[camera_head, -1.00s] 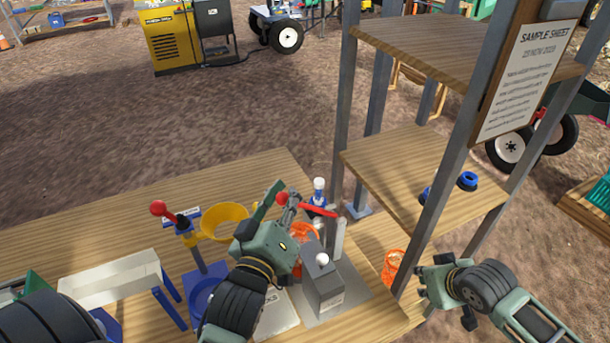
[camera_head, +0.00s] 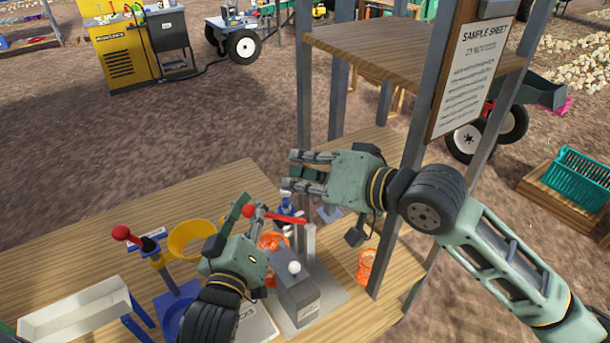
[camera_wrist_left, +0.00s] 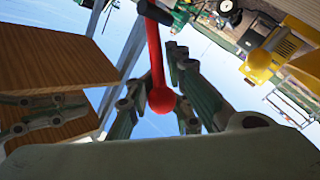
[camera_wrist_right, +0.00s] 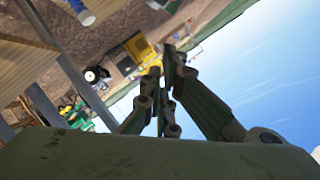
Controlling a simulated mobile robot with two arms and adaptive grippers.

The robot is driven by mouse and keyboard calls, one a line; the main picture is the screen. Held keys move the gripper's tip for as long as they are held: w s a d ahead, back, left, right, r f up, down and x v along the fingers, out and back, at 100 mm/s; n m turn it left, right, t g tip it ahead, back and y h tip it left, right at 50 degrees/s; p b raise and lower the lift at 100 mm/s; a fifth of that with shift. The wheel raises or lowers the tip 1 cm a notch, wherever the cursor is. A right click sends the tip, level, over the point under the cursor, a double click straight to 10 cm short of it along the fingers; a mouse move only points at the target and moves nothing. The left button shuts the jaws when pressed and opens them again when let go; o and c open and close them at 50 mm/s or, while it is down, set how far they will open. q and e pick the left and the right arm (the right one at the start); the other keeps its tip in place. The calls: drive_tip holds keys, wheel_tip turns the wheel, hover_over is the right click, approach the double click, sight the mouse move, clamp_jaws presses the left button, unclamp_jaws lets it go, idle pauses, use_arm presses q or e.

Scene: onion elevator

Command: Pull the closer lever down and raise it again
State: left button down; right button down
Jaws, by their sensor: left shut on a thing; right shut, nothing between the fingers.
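The red lever (camera_head: 288,217) has a round ball end and is joined to a grey post (camera_head: 310,238) at the bench's right part. In the head view it lies nearly level. My left gripper (camera_head: 249,210) is shut on its ball end. The left wrist view shows the red bar (camera_wrist_left: 155,50) running to a ball between the fingers (camera_wrist_left: 165,105). A second lever with a red ball (camera_head: 121,232) stands farther left on a blue stand. My right gripper (camera_head: 292,172) is shut and empty, above and beyond the red lever; its fingers also show in the right wrist view (camera_wrist_right: 168,80).
A grey box with a white knob (camera_head: 294,268) stands close to my left gripper. A yellow ring (camera_head: 190,240) and a white trough (camera_head: 75,312) are to the left. An orange basket (camera_head: 366,264) and a metal-framed shelf (camera_head: 380,62) are on the right.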

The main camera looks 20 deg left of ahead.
use_arm(q)
drive_tip(key=shift+d, duration=0.1)
use_arm(e)
hover_over(271, 214)
drive_tip(key=w, duration=0.3)
drive_tip(key=f, duration=0.2)
drive_tip(key=shift+s+d+f, duration=0.15)
drive_tip(key=shift+s+f, duration=1.2)
drive_tip(key=shift+f, duration=0.1)
drive_tip(key=shift+s+a, duration=0.1)
drive_tip(key=shift+a, duration=0.1)
